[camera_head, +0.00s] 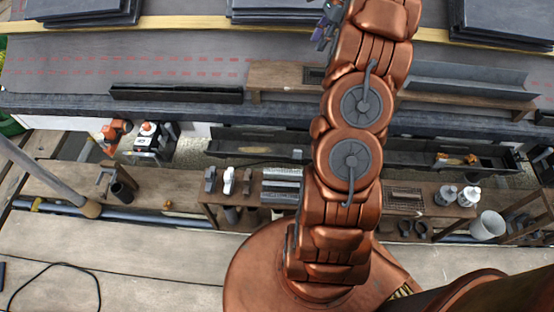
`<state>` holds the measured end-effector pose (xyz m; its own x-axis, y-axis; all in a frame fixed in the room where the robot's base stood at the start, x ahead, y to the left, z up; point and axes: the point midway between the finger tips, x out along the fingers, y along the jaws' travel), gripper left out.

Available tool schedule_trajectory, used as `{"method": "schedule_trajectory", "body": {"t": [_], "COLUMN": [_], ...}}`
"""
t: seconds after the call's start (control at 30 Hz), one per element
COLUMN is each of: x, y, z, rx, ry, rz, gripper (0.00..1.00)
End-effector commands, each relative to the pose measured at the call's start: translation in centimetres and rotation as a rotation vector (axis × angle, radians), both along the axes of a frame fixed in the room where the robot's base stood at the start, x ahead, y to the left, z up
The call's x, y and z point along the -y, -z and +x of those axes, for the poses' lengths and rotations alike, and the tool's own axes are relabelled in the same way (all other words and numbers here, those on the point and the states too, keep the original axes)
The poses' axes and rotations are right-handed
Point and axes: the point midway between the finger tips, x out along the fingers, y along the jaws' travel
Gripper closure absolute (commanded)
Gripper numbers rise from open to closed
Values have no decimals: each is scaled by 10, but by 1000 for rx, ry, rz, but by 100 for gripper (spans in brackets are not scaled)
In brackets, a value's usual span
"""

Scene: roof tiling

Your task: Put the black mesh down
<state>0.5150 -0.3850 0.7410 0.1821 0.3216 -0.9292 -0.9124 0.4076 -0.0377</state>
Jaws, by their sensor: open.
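My gripper (322,35) shows only in part at the top centre, beside and behind my copper-coloured arm, over the grey roof. Its jaws are open; most of them are hidden by the arm. A small dark, mesh-like piece (314,75) lies on the wooden board (275,75) on the lower roof, just below my gripper and left of the arm. It looks like the black mesh, lying flat and apart from the gripper, but part of it may be hidden behind the arm.
Stacks of dark slates (82,10) lie along a yellow batten at the top. A dark gutter length (177,93) lies on the roof's lower left. Below the eaves, a wooden bench (385,198) holds tools, white bottles and a dark grate. A white bucket (488,225) stands at right.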

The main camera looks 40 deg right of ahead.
Motion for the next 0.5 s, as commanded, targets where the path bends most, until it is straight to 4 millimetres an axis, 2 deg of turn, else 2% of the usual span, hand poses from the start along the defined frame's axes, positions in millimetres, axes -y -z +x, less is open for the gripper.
{"method": "schedule_trajectory", "body": {"t": [0.03,0.1,0.27,0.5], "x": [-21,-47,-103,-183], "y": [-8,-14,-28,-43], "z": [3,4,1,-19], "rx": [6,11,26,39], "ry": [-60,-140,-322,-596], "rz": [-7,-14,-40,-74], "gripper": [59,59,59,59]}}
